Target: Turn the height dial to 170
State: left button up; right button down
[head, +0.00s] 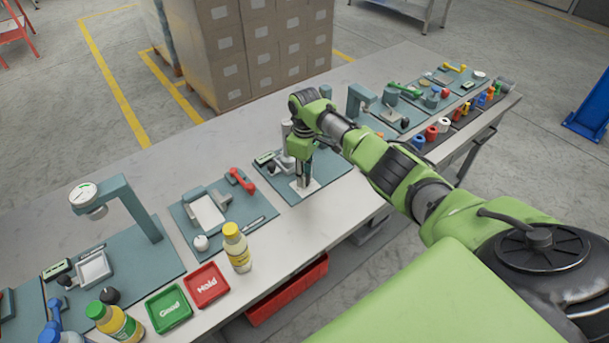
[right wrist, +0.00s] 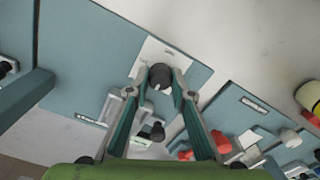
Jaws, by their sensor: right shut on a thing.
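The dial (right wrist: 160,76) is a dark round knob on a white label plate (right wrist: 152,54), which is fixed to a blue-grey station board (right wrist: 95,45). In the head view the white plate (head: 313,187) shows under my right gripper (head: 303,180), which points straight down. The fingers hide the dial there. In the right wrist view my right gripper (right wrist: 161,82) has its two fingertips on either side of the dial, shut on it. The plate's markings are too small to read, so I cannot tell the dial's setting. My left gripper is not in view.
A board with a red-handled tool (head: 243,181) lies to the left. A yellow-capped bottle (head: 237,247), a red Hold tray (head: 207,285) and a green Good tray (head: 169,309) stand near the front edge. More stations stand farther right. Stacked cartons (head: 250,50) are behind the table.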

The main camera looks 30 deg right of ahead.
dwell(0.3)
jog(key=c, duration=1.8)
grip_release()
jog(key=shift+o, duration=0.2)
jog(key=shift+r, duration=0.1)
notch_tip(320, 180, up, 12)
jog(key=shift+d, duration=0.15)
